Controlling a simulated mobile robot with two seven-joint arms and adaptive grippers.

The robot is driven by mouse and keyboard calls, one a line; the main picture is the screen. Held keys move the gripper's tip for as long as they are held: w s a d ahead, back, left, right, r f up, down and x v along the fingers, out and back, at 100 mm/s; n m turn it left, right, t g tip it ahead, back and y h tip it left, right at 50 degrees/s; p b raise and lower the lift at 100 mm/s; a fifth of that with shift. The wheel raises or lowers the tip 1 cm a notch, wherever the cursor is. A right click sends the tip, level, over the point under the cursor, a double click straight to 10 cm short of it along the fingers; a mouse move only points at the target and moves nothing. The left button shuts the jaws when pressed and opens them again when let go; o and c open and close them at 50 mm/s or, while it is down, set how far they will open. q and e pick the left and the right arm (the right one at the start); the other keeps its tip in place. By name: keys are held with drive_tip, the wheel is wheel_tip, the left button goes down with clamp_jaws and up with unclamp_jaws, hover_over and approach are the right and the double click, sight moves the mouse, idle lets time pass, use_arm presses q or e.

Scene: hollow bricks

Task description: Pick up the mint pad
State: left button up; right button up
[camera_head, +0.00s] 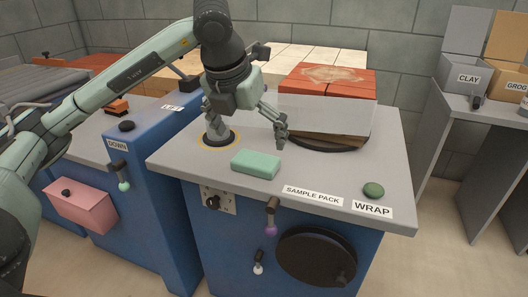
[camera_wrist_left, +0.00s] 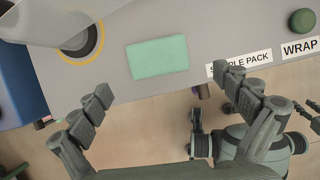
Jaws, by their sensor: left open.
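The mint pad (camera_head: 256,164) is a flat green block lying on the grey top of the blue machine, left of the SAMPLE PACK label. It also shows whole in the left wrist view (camera_wrist_left: 157,57), beyond my fingertips. My left gripper (camera_head: 246,124) is open and empty above the machine top, behind the pad in the head view. In the left wrist view its fingers (camera_wrist_left: 170,92) are spread wide, with nothing between them.
Wrapped red bricks (camera_head: 328,82) stand on a round turntable behind the pad. A grey post in a yellow ring (camera_head: 217,139) is at the left. A round green button (camera_head: 373,189) sits by the WRAP label. The top around the pad is clear.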

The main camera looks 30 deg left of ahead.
sight(256, 159)
use_arm(q)
drive_tip(key=x, duration=0.7)
drive_tip(key=shift+a+f, duration=0.2)
drive_tip(key=shift+c, duration=0.5)
drive_tip(key=c, duration=0.7)
